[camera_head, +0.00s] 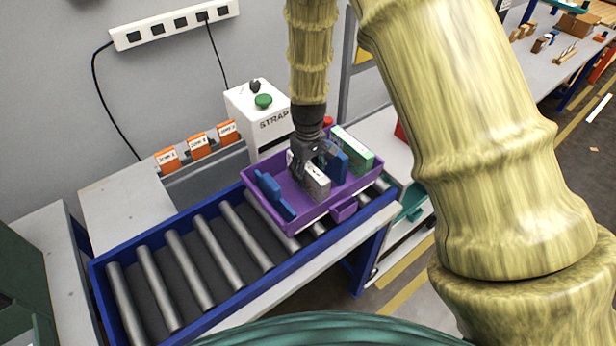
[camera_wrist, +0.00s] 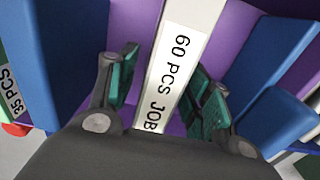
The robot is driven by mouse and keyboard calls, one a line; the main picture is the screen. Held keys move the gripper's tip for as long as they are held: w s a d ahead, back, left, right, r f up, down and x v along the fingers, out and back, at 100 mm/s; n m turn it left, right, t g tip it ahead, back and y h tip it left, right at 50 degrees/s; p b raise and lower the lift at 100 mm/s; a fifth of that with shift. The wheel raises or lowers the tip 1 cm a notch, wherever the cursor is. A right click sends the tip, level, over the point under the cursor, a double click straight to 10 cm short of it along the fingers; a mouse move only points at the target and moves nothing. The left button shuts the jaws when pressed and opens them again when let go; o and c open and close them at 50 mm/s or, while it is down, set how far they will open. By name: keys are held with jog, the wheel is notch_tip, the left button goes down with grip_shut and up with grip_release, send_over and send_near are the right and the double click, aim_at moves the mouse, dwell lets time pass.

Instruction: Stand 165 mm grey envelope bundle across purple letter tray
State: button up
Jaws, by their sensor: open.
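The purple letter tray (camera_head: 308,221) sits on the roller conveyor. A grey, speckled envelope bundle (camera_head: 317,183) stands on edge in it, between blue pieces. In the wrist view its white top strip, reading "60 PCS JOB" (camera_wrist: 176,62), runs between my fingers. My gripper (camera_head: 309,163) points down over the bundle. Its green-padded fingers (camera_wrist: 163,82) are open, one on each side of the bundle; a small gap shows on the left, and I cannot tell whether the right pad touches. The bundle's lower end is hidden.
A blue piece (camera_head: 274,195) stands at the tray's left and another (camera_head: 337,161) right of the bundle. A white-and-green bundle (camera_head: 352,148) stands at the right end. The STRAP machine (camera_head: 262,118) is behind the tray. Rollers (camera_head: 185,265) at left are clear.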

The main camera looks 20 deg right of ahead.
jog(key=shift+r+b, duration=1.25)
jog(key=shift+r, duration=3.6)
